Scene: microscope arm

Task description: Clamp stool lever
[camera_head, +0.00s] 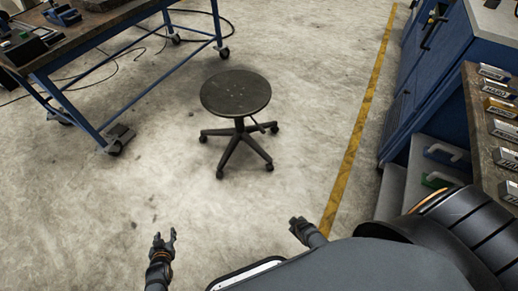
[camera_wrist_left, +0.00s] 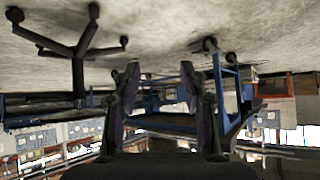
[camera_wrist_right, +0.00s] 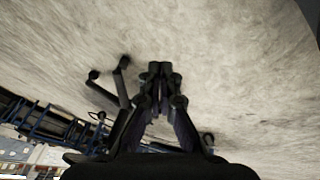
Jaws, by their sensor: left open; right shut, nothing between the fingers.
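A round black stool (camera_head: 236,94) with a five-star caster base stands upright on the concrete floor in the head view. Its lever (camera_head: 253,117) seems to show as a thin dark piece under the seat's right side. My left gripper (camera_head: 164,238) is open and empty, well short of the stool, to its lower left. In the left wrist view the picture is upside down, and the stool's base (camera_wrist_left: 78,45) shows at upper left beyond the open fingers. My right gripper (camera_head: 296,222) is shut and empty, below and right of the stool. In the right wrist view its fingertips (camera_wrist_right: 160,68) meet, with stool legs (camera_wrist_right: 122,82) behind.
A blue-framed workbench (camera_head: 85,115) on casters stands at left, with a cable on the floor behind it. A blue cabinet (camera_head: 440,75) and shelves with boxes line the right. A yellow floor line (camera_head: 358,125) runs right of the stool. The floor between grippers and stool is clear.

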